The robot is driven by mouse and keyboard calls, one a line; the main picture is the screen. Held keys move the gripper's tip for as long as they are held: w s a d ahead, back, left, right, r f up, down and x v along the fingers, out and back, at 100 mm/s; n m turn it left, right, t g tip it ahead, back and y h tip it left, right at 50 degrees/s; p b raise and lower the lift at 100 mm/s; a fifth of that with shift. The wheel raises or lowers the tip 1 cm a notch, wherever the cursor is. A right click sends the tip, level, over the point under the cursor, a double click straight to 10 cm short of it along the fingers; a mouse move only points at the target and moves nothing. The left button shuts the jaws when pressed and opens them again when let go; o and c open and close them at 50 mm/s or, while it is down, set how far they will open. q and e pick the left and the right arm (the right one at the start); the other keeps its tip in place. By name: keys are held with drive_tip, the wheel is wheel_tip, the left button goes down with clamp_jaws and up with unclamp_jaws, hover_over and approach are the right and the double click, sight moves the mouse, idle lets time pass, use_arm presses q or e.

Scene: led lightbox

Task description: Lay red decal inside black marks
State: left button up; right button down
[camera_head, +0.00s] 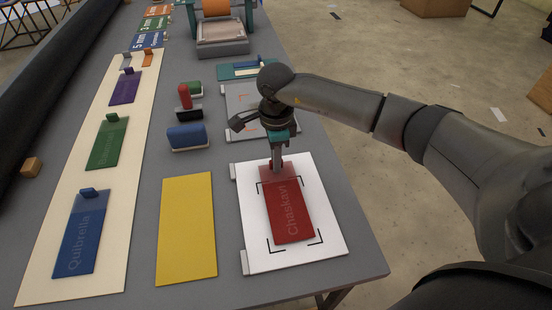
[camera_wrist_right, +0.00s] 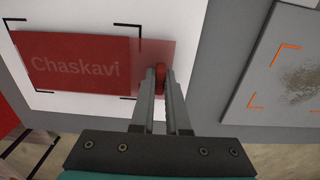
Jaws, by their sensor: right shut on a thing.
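The red decal (camera_head: 290,213), lettered "Chaskavi", is over a white panel (camera_head: 328,250) at the table's front right. Black corner marks (camera_head: 318,239) on the panel show around it; the decal's tab end reaches past the marks at the far end. I cannot tell whether the decal lies flat or hovers slightly. My right gripper (camera_head: 277,160) is shut on the small red tab (camera_wrist_right: 161,79) at that end, also seen in the right wrist view with the decal (camera_wrist_right: 85,60) to the left. My left gripper is not in view.
A yellow sheet (camera_head: 187,228) lies left of the white panel. A blue block tool (camera_head: 188,136) and a red-handled tool (camera_head: 185,98) stand behind it. A grey panel with orange marks (camera_wrist_right: 290,75) is beside my gripper. A cream board (camera_head: 55,290) holds blue, green and purple decals.

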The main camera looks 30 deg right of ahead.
drive_tip(key=shift+f+b, duration=0.3)
idle(0.5)
drive_tip(key=c, duration=0.8)
unclamp_jaws()
drive_tip(key=shift+c, duration=0.2)
drive_tip(key=shift+r, duration=0.15)
wheel_tip(320, 180, up, 15)
drive_tip(key=shift+p, duration=0.3)
